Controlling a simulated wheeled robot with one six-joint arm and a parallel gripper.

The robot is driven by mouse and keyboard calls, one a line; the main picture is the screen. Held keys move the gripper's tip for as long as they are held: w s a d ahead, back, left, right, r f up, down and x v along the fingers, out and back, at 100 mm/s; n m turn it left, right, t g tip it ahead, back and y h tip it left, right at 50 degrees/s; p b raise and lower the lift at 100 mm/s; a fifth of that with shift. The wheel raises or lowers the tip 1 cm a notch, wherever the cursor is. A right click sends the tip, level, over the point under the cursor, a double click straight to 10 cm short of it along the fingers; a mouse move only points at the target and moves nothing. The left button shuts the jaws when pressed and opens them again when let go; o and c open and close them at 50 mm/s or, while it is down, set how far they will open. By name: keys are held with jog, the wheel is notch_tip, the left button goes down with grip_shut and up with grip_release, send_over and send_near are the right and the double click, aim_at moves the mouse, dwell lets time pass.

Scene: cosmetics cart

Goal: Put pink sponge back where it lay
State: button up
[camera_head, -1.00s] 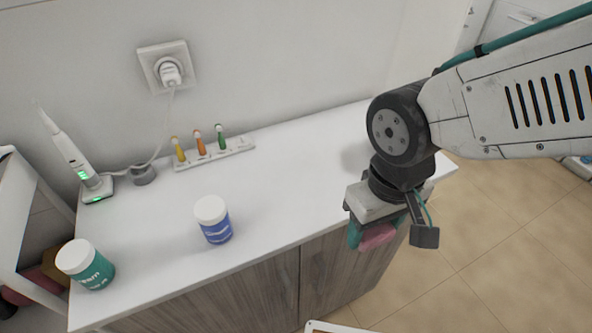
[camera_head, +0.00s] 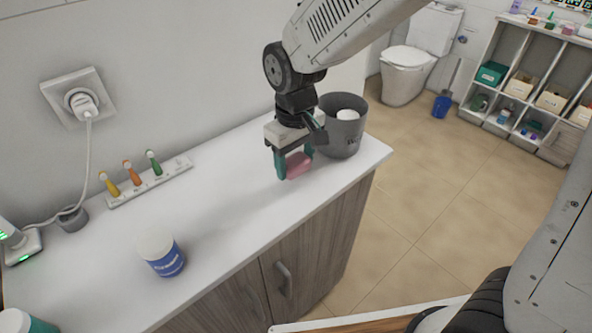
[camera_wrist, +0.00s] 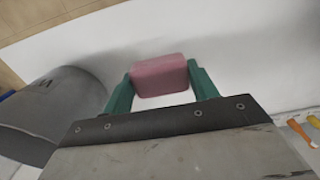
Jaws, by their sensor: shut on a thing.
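The pink sponge (camera_head: 298,165) is between the fingers of my gripper (camera_head: 294,164). In the wrist view the pink sponge (camera_wrist: 160,75) shows a green finger of my gripper (camera_wrist: 161,88) on each side, and the gripper is shut on it. The sponge is over the right part of the white countertop (camera_head: 225,205). I cannot tell for sure whether it touches the surface.
A grey bin (camera_head: 343,128) with something white in it stands just right of my gripper. A strip with several small coloured brushes (camera_head: 150,180), a blue-and-white jar (camera_head: 161,254) and a green-and-white jar (camera_head: 22,322) are to the left. The counter between is clear.

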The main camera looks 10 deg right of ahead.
aim_at(295, 172)
jog(key=shift+f, duration=1.75)
jog(key=shift+f, duration=0.15)
jog(key=o, duration=1.1)
notch_tip(295, 172, up, 12)
jog(key=shift+f, duration=0.2)
jog(key=shift+r, duration=0.4)
